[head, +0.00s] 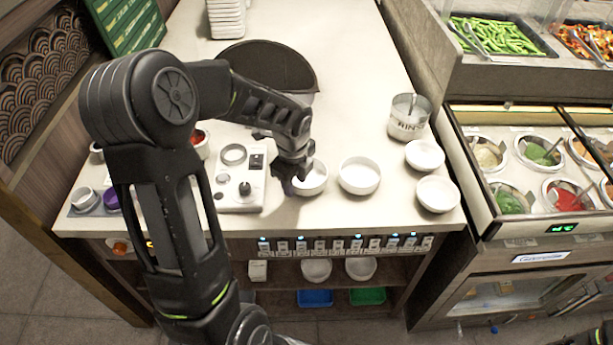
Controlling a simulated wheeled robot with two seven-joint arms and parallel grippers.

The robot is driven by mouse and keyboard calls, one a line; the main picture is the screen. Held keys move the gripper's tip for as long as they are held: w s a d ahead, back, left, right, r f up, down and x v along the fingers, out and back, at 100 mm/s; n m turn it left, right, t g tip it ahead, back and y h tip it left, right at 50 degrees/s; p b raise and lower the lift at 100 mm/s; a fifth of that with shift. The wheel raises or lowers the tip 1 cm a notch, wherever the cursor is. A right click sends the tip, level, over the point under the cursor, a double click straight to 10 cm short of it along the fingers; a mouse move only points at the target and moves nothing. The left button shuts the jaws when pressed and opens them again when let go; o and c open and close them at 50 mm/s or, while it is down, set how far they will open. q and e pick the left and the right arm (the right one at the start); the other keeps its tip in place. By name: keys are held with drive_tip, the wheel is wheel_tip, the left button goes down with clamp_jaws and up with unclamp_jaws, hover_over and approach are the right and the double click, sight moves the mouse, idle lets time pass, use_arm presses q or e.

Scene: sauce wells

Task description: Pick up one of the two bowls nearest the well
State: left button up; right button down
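Several white bowls stand on the pale counter. One bowl (314,182) is at my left gripper, a second bowl (359,177) is just right of it, and two more, an upper bowl (425,156) and a lower bowl (437,194), sit near the counter's right edge. A metal container marked RINS (408,118) stands behind the right pair. Sauce wells, including a red one (567,197), are in the right-hand unit. My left gripper (292,182) points down at the first bowl's left rim; its fingers are too dark to tell whether they grip.
A white control panel with a knob (241,190) lies left of the bowls. A dark round plate (268,66) and stacked white containers (226,18) are farther back. Bowls and trays sit on the shelf below. The counter's middle is clear.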

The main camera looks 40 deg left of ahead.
use_arm(q)
drive_tip(key=shift+w+f, duration=0.1)
drive_tip(key=shift+f, duration=0.45)
drive_tip(key=shift+c, duration=0.5)
clamp_jaws()
idle(0.9)
